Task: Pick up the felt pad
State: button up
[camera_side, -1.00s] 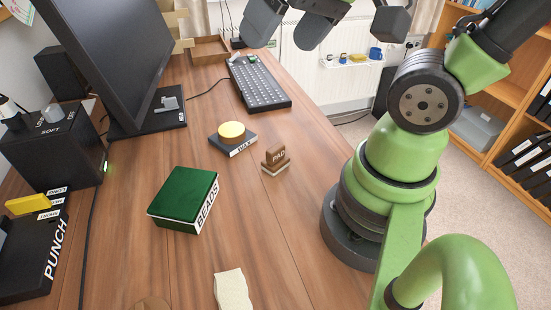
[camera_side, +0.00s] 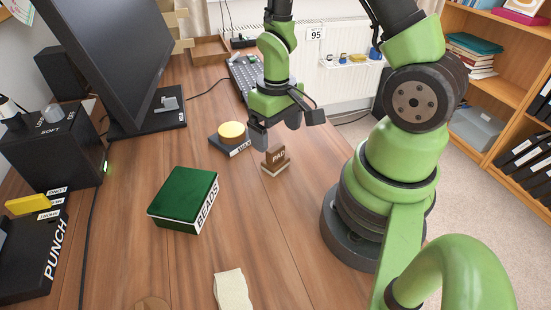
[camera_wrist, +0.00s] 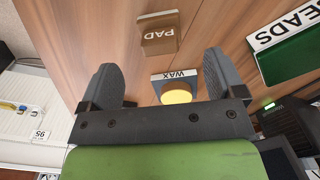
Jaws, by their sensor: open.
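The felt pad is a small brown block marked PAD (camera_side: 274,161) with a pale base, standing on the wooden desk. In the wrist view the pad (camera_wrist: 158,38) lies ahead of the fingertips, roughly midway between them sideways. My gripper (camera_side: 275,134) is open and empty, pointing down above and just behind the pad in the side view. In the wrist view both dark fingers of my gripper (camera_wrist: 160,65) are spread wide. The pad's upper edge is close to the fingers in the side view; I see no contact.
A yellow-topped WAX block (camera_side: 232,134) stands just left of the pad; a green BEADS box (camera_side: 183,199) is nearer front-left. A cream cloth or paper (camera_side: 232,289) lies at the front. Desk right of the pad is clear.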

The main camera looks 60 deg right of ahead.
aim_at(275, 148)
jog(key=shift+w+d+f, duration=0.1)
jog(key=shift+f, duration=3.45)
jog(key=c, duration=1)
jog(key=shift+r, duration=0.1)
notch_tip(275, 148, up, 10)
jog(key=shift+f, duration=0.1)
jog(key=shift+o, duration=1.2)
jog(key=shift+c, duration=0.8)
